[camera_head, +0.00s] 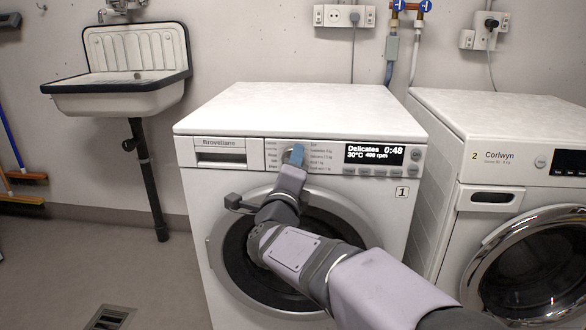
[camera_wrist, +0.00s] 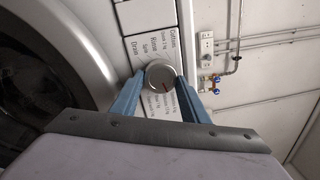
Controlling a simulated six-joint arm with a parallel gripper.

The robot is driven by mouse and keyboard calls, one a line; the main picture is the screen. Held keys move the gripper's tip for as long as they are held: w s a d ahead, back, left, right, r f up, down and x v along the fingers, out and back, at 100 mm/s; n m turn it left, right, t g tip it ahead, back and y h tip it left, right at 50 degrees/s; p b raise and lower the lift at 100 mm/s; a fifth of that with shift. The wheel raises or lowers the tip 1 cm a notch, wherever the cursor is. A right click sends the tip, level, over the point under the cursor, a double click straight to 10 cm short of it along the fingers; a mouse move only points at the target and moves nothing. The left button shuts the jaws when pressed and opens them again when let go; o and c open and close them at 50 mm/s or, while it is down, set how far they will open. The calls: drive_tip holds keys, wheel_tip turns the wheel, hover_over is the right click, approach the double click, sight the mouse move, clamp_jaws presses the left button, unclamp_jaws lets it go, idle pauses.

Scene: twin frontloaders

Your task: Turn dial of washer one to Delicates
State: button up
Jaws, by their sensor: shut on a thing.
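Washer one (camera_head: 200,215) is white, with a "1" label and the name Brovelians on its detergent drawer. Its display (camera_head: 374,154) reads "Delicates", 0:48, 30°C, 400 rpm. My gripper (camera_head: 293,155) is at the control panel, its blue fingers covering most of the dial in the head view. In the wrist view the round silver dial (camera_wrist: 160,76) sits between the two blue fingers of my gripper (camera_wrist: 161,84), which are shut on it. A red mark shows on the dial face. Some program labels around it are hidden by the fingers.
Washer two (camera_head: 483,172), labelled Corlwyn, stands close on the right. A wall sink (camera_head: 120,98) is at the left, with a floor drain (camera_head: 110,317) in front. Pipes with blue valves (camera_head: 397,6) run down the wall behind. My arm crosses washer one's round door.

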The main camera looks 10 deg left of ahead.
idle(0.3)
drive_tip(key=o, duration=1.1)
drive_tip(key=shift+c, duration=0.2)
drive_tip(key=s+p, duration=0.1)
drive_tip(key=s, duration=0.6)
drive_tip(key=shift+s+f, duration=0.15)
drive_tip(key=shift+f, duration=0.05)
drive_tip(key=shift+a, duration=0.1)
